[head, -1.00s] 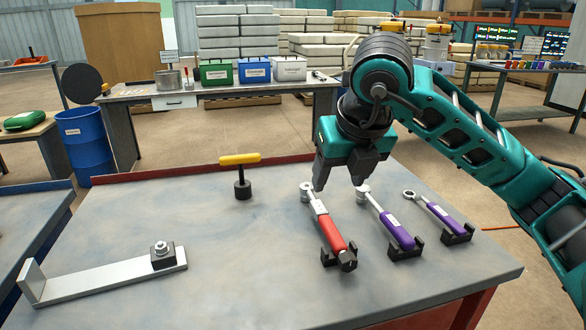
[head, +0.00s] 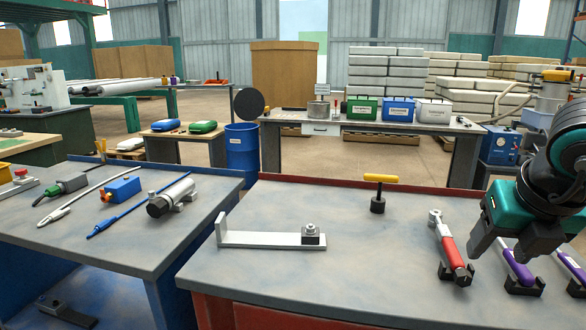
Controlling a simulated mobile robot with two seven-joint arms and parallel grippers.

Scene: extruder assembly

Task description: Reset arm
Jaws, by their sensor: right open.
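My right gripper (head: 500,252) hangs open, fingers down, at the right edge of the head view. It appears just right of the red-handled tool (head: 449,249) and hides part of the purple-handled tool (head: 516,265). A second purple-handled tool (head: 572,270) is partly hidden at the frame's edge. These tools rest in black holders on the grey worktable (head: 330,275). No tool is visible between the fingers. My left gripper is not in view.
A yellow-handled tool (head: 380,179) stands upright at the table's back. A metal L-bracket (head: 265,239) with a dark block and nut (head: 311,234) lies at left. The table middle is clear.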

